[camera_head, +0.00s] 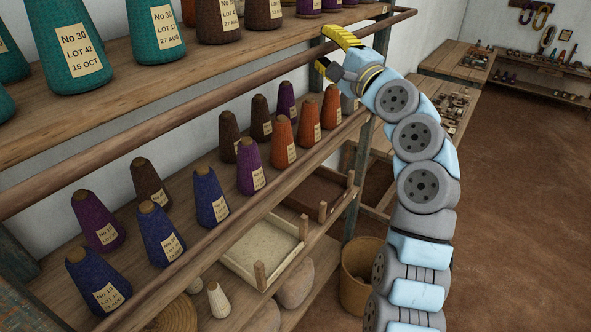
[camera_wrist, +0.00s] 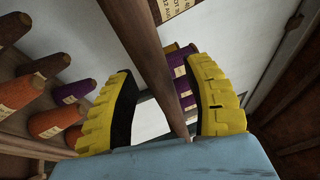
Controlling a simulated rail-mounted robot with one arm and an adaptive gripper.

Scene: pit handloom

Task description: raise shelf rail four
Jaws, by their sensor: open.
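A long round wooden shelf rail (camera_head: 200,108) runs along the front of the upper shelf, sloping up to the right in the head view. No number shows on it. My gripper (camera_head: 332,52), with yellow ridged fingers, is at the right part of this rail, one finger above and one below. In the wrist view the rail (camera_wrist: 150,60) passes between the two open fingers of my gripper (camera_wrist: 162,80). It looks nearer the right finger; whether either touches cannot be told. The rail's stretch at the gripper is partly hidden in the head view.
Teal and brown yarn cones (camera_head: 75,55) stand on the upper shelf (camera_head: 110,108). Purple, blue, brown and orange cones (camera_head: 210,197) stand on the shelf below, behind a lower rail (camera_head: 200,265). A tray (camera_head: 262,250) and a basket (camera_head: 361,277) sit lower. Floor is clear at right.

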